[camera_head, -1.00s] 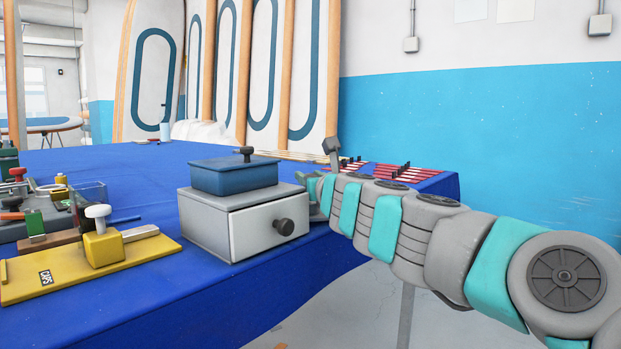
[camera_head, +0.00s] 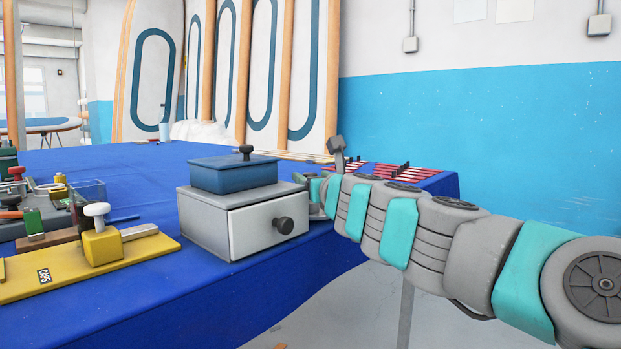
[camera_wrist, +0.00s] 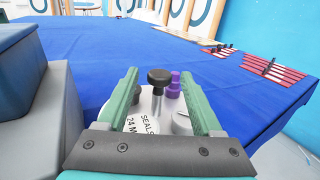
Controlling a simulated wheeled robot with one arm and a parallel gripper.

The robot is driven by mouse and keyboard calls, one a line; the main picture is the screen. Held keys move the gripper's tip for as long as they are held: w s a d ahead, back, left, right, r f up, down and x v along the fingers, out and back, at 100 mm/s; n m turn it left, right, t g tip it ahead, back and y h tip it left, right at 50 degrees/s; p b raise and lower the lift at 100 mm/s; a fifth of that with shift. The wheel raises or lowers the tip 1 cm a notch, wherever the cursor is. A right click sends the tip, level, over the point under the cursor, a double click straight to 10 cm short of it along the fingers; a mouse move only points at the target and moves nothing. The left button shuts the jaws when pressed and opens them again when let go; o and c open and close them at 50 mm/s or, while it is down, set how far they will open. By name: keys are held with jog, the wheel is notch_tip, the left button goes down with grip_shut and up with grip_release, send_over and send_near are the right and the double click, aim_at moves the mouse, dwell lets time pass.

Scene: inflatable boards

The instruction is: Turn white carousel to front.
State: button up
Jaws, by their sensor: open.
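The white carousel (camera_wrist: 146,125) shows in the wrist view, with black lettering reading "SEALS" and "24 M". A black-topped post (camera_wrist: 159,90) and a purple knobbed piece (camera_wrist: 174,86) stand at it. My gripper (camera_wrist: 165,80) is open, with its green fingers left and right of the black-topped post. I cannot tell whether a finger touches anything. The carousel's lower front is hidden by the gripper body.
The grey drawer box (camera_head: 215,223) with a blue lidded box (camera_head: 233,176) stands close left of my gripper. Red strips (camera_wrist: 274,70) lie farther right near the table edge. A yellow board (camera_head: 85,275) and several tools lie left. Blue cloth (camera_wrist: 110,45) beyond is clear.

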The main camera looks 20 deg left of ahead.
aim_at(322, 215)
jog(key=v, duration=0.4)
jog(key=shift+s+d+r, duration=0.1)
jog(key=shift+s+d, duration=0.05)
jog(key=shift+s, duration=0.1)
jog(key=shift+s+d, duration=0.25)
jog(key=shift+s, duration=0.2)
